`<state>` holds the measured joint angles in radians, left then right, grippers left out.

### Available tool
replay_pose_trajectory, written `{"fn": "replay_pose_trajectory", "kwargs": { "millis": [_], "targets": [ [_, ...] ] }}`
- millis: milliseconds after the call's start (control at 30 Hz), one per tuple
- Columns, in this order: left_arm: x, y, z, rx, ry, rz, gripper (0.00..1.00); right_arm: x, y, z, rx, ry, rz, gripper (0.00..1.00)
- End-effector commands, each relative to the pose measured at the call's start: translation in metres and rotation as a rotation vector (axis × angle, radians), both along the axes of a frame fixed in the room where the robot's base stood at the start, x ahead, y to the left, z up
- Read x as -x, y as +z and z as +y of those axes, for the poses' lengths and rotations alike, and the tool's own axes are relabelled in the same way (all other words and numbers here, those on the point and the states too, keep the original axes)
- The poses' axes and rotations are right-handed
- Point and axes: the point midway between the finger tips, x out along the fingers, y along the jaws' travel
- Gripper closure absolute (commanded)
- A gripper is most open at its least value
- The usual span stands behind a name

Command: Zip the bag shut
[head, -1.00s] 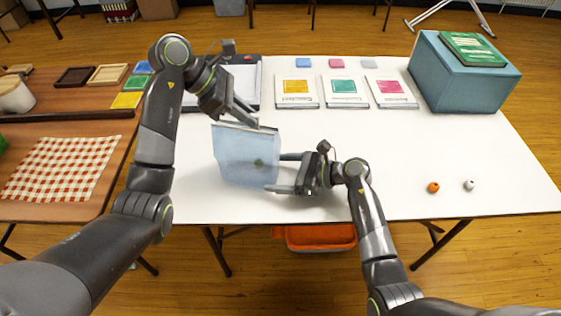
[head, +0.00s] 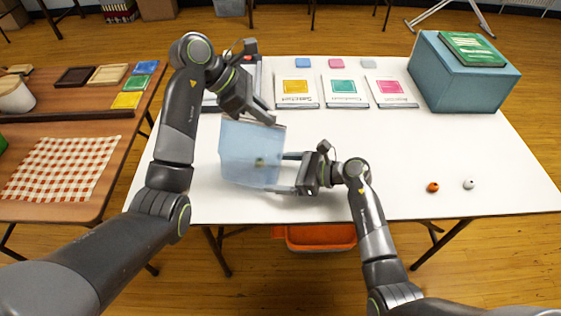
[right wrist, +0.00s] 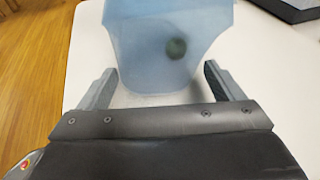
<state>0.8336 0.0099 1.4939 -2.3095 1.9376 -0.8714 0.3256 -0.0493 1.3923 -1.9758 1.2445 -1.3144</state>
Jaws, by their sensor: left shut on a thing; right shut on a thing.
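The bag (head: 240,160) is pale blue and translucent. It stands roughly upright over the white table, with a small dark greenish thing (head: 260,162) showing through it. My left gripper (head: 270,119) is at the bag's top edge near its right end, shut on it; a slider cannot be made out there. In the right wrist view the bag (right wrist: 150,50) hangs between the two widely spaced fingers (right wrist: 160,88). The closure itself is hidden or too small to tell.
The white table (head: 370,150) is clear to the right, apart from an orange bead (head: 432,187) and a white bead (head: 468,184). Labelled packets (head: 344,92) lie behind, with a teal box (head: 465,80) at back right. A brown table (head: 100,140) stands left.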

Motion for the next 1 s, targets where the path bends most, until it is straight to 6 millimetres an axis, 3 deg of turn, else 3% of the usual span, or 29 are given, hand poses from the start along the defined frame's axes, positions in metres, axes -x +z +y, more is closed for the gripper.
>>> {"fn": "replay_pose_trajectory", "kwargs": {
  "millis": [467,1000],
  "targets": [
    [0.000,-0.005,-0.002,-0.003,0.005,0.008,0.97,0.002,-0.001,0.002,-0.005,0.007,0.003,0.25],
    [-0.001,-0.004,-0.022,-0.002,0.003,0.007,0.96,0.002,0.000,0.002,-0.005,0.006,0.002,0.22]
  ]
}}
